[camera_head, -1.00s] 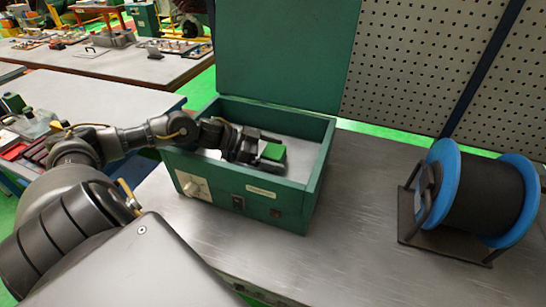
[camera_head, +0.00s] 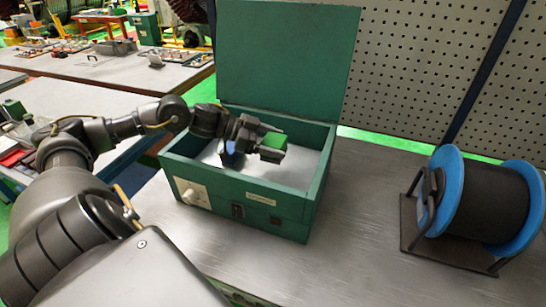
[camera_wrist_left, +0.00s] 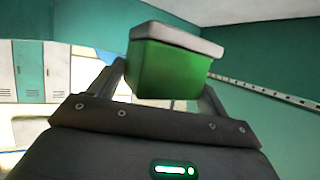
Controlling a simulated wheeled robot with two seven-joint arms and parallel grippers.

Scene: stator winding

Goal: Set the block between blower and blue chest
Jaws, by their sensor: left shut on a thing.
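A small green block (camera_head: 273,142) with a grey face is held in my left gripper (camera_head: 262,147), over the open green box. In the left wrist view the block (camera_wrist_left: 168,70) sits between the two fingers (camera_wrist_left: 165,85), its grey side up in that picture. The green box (camera_head: 268,193) stands on the metal bench with its lid raised at the back. I cannot make out a blower or a blue chest for certain. A small dark blue patch (camera_head: 232,158) shows below the gripper inside the box; I cannot tell what it is. My right gripper is not in view.
A black spool with blue flanges (camera_head: 485,200) stands in a dark frame on the right of the bench (camera_head: 370,220). The bench between box and spool is clear. A perforated panel (camera_head: 425,60) rises behind. Other tables with tools stand at the far left.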

